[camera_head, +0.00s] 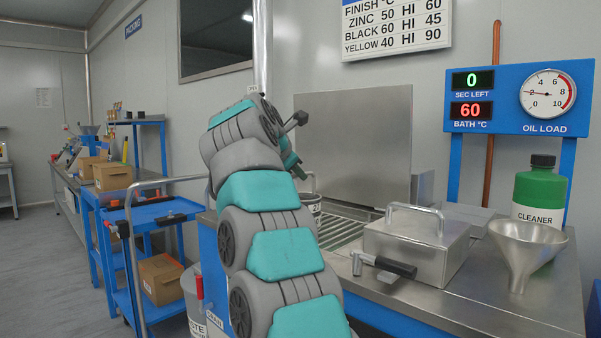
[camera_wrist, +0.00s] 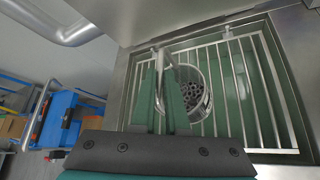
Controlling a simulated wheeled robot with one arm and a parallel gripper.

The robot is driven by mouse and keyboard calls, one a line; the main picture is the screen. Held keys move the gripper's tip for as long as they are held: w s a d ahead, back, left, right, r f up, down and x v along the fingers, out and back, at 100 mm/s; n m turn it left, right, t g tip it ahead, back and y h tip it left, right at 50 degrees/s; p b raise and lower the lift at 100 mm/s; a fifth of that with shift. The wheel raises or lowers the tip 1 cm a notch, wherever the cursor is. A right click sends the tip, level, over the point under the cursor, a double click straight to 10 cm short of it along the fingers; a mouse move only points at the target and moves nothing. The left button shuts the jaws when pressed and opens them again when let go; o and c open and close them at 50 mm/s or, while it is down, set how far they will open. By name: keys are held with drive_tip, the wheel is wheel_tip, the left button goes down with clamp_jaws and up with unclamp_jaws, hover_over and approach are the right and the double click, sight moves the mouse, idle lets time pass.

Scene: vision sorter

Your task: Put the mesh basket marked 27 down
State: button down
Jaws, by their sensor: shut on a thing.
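The mesh basket marked 27 (camera_head: 316,211) is a small round metal basket at the left end of the work surface. My arm hides most of it in the head view, leaving part of its label and rim showing. In the wrist view the basket (camera_wrist: 202,84) shows from above, with a perforated bottom and a thin handle. My gripper (camera_wrist: 161,60) is shut on its handle. The basket is over a slatted metal rack (camera_wrist: 243,92); I cannot tell whether it touches the slats.
A metal box with a handle (camera_head: 417,248), a steel funnel (camera_head: 527,245) and a green cleaner bottle (camera_head: 540,190) stand on the bench at right. An upright steel panel (camera_head: 352,140) is behind the rack (camera_head: 345,228). A blue cart (camera_head: 160,213) is at left.

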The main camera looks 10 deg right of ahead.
drive_tip(key=c, duration=0.9)
unclamp_jaws()
drive_tip(key=v, duration=1.2)
drive_tip(key=shift+s+r, duration=0.1)
